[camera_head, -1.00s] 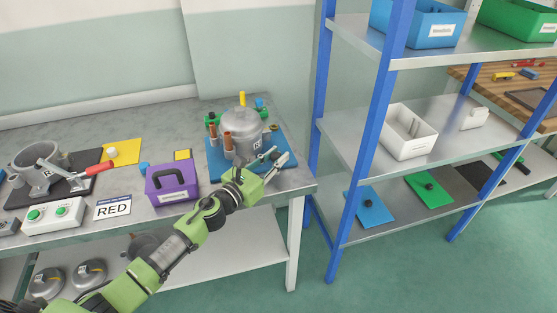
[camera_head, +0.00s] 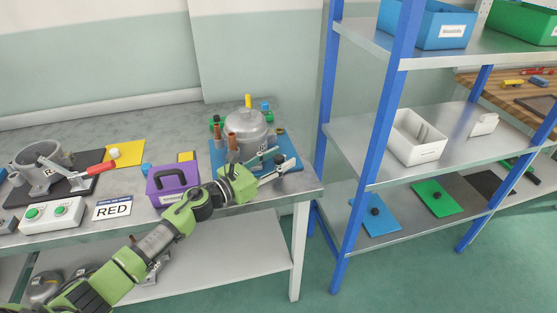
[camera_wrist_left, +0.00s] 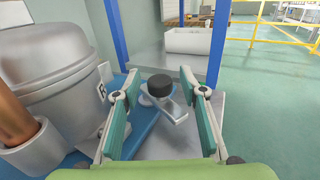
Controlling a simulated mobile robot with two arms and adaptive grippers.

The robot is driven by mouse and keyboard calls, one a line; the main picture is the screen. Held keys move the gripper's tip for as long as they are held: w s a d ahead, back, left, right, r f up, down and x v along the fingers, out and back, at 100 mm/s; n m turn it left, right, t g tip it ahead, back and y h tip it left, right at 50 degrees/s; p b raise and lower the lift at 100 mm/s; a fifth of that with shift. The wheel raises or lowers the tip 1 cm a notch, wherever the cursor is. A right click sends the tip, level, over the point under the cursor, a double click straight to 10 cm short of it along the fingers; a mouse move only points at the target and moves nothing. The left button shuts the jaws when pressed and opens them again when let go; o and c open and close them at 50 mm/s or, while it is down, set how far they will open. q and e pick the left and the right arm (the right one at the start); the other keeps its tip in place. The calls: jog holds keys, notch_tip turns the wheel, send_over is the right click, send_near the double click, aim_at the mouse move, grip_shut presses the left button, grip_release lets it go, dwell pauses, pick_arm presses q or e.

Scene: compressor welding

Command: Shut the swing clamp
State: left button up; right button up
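A swing clamp with a black round knob (camera_wrist_left: 160,85) and a grey lever arm stands on the blue base plate (camera_wrist_left: 75,158). In the head view the plate (camera_head: 214,158) lies at the bench's right end, and the knob (camera_head: 280,159) is small beside my fingers. My left gripper (camera_wrist_left: 159,76) is open, one finger on each side of the knob, with visible gaps. It also shows in the head view (camera_head: 273,164), over the plate's front right. The grey compressor (camera_wrist_left: 45,75) stands left of the clamp. My right gripper is not in view.
Copper tubes (camera_head: 233,142) stand close beside the compressor. A purple box (camera_head: 172,183) with a handle sits left of my arm. A red-handled clamp fixture (camera_head: 95,171) is further left. The blue-post shelf (camera_head: 385,125) stands right of the bench.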

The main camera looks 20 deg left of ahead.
pick_arm(q)
jog(key=shift+s, duration=0.1)
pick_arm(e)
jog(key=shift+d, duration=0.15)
pick_arm(q)
jog(key=v, duration=1.2)
